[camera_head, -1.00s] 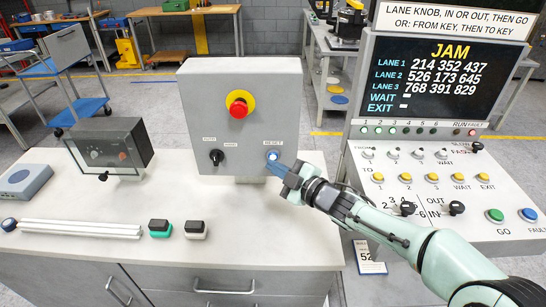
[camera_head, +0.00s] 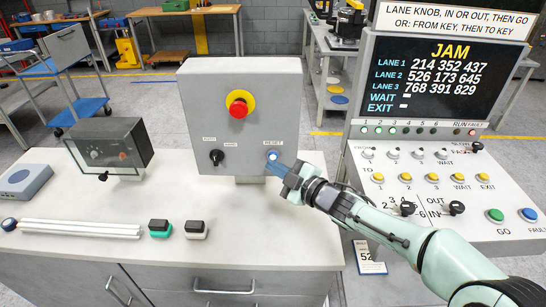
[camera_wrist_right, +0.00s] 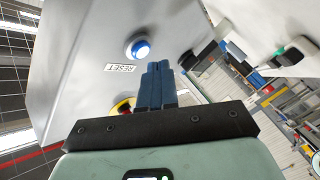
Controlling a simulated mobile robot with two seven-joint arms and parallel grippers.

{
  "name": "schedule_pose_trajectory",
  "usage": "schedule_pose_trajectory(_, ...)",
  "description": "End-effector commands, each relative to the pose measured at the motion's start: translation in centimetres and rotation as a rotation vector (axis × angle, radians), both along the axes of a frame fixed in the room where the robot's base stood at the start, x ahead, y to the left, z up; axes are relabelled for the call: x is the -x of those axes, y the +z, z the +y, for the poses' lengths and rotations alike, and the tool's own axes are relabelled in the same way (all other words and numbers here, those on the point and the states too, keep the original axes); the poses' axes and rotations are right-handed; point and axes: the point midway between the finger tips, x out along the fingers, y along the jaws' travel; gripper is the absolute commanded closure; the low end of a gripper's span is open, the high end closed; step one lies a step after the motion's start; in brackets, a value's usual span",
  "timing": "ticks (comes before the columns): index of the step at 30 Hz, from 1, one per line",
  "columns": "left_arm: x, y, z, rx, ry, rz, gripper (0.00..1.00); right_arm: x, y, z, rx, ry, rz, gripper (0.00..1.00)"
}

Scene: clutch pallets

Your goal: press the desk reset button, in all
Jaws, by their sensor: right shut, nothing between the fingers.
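The blue reset button (camera_head: 272,156) is lit and sits at the lower right of the grey box (camera_head: 240,80) on the desk, under a RESET label. In the right wrist view the button (camera_wrist_right: 138,49) shows whitish blue with a dark blue rim, beside the RESET label (camera_wrist_right: 121,68). My right gripper (camera_head: 274,166) is shut and empty, its blue fingertips just below and in front of the button. In the right wrist view the closed fingers (camera_wrist_right: 159,68) lie beside the button; I cannot tell whether they touch it. My left gripper is not in view.
The grey box also carries a red emergency stop (camera_head: 238,109) on yellow and a black selector knob (camera_head: 216,157). A control console (camera_head: 440,190) with a screen reading JAM stands at the right.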

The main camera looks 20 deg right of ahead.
Motion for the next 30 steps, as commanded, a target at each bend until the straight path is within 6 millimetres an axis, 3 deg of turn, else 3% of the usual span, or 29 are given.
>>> schedule_pose_trajectory(30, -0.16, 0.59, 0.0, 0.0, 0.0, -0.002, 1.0, -0.89, 0.0, -0.26, 0.0, 0.0, 0.0, 1.0)
